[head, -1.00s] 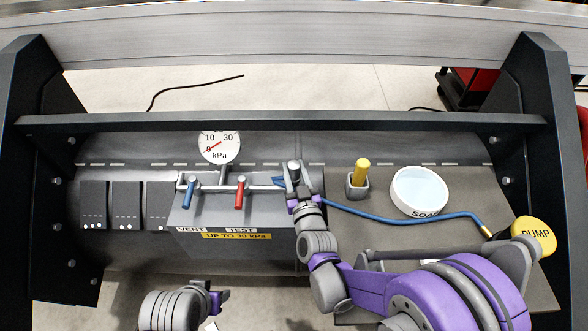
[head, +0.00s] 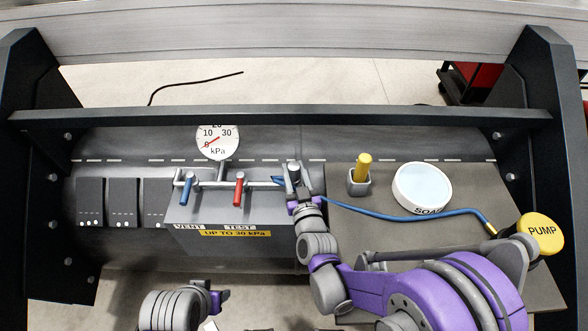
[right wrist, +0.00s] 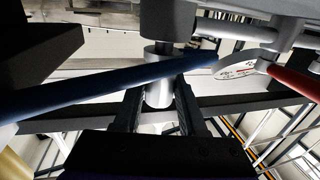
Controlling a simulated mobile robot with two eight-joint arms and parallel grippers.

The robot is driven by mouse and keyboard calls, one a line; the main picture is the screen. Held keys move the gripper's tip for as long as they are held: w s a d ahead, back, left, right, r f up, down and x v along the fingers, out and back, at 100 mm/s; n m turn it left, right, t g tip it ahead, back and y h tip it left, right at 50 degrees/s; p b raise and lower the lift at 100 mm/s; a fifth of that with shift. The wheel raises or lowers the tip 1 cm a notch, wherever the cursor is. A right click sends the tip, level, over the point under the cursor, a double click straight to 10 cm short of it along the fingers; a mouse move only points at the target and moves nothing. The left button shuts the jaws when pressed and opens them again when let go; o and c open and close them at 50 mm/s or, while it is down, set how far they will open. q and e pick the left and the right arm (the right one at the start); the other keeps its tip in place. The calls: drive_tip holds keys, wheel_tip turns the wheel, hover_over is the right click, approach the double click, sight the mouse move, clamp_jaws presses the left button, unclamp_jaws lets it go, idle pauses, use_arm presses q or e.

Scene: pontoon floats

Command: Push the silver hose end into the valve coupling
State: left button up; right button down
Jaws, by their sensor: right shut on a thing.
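My right gripper (head: 294,190) is at the right end of the valve pipe (head: 215,184). In the right wrist view its two fingers (right wrist: 158,105) are shut on the silver hose end (right wrist: 158,78). The hose end stands upright right below the grey coupling (right wrist: 168,22); I cannot tell how far it is inside. The blue hose (head: 400,216) runs from my right gripper to the yellow pump (head: 540,234). My left gripper (head: 222,298) is low in the head view, away from the valves; its jaw opening is unclear.
A pressure gauge (head: 218,142), a blue lever (head: 187,189) and a red lever (head: 238,192) stand left of my right gripper. A yellow-handled tool in a grey holder (head: 358,184) and a white soap bowl (head: 421,188) stand to the right. A dark rail (head: 280,116) runs behind.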

drive_tip(key=shift+c, duration=1.9)
unclamp_jaws()
wheel_tip(320, 180, up, 10)
drive_tip(key=p, duration=0.4)
drive_tip(key=shift+f, duration=0.1)
